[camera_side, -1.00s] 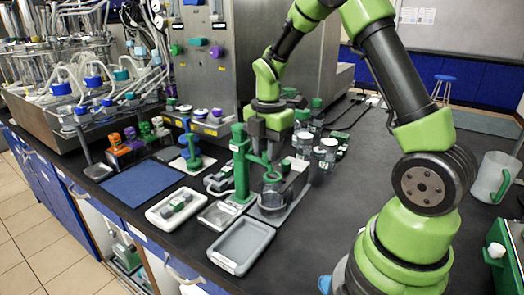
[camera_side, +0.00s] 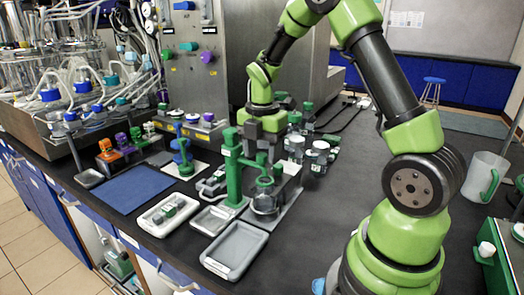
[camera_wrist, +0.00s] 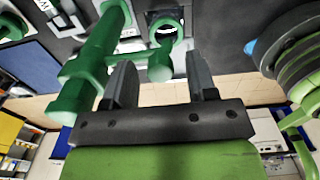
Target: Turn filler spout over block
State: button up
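The green filler (camera_side: 232,172) stands upright on the bench, with its spout arm reaching right. In the wrist view its post (camera_wrist: 92,65) is at the left and the spout end (camera_wrist: 160,62) is near the middle. My gripper (camera_wrist: 160,80) points down at the spout, its two fingers apart, one on each side of the spout end. Gaps show, and contact is unclear. In the side view my gripper (camera_side: 262,142) is just above the spout. A grey stand (camera_side: 288,196) with a green-rimmed glass vessel (camera_side: 265,203) is right of the post. I cannot tell which part is the block.
A grey tray (camera_side: 235,250) and a white tray with small parts (camera_side: 150,222) lie in front. A blue mat (camera_side: 132,188) is at the left.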

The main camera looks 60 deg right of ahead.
notch_tip(320, 180, up, 10)
dwell(0.6)
dwell(0.4)
jog(key=s+a+r+m+t+y, duration=0.1)
jog(key=s+a+r+m+t, duration=0.1)
jog(key=s+a+m, duration=0.5)
jog(key=s+a+r+m+t+y, duration=0.1)
jog(key=s+a+r+m+t, duration=0.2)
jog(key=m, duration=1.2)
jog(key=s+a+t, duration=0.2)
jog(key=s+a, duration=0.2)
jog(key=s, duration=0.1)
jog(key=shift+a+r, duration=0.25)
jog(key=shift+r, duration=0.05)
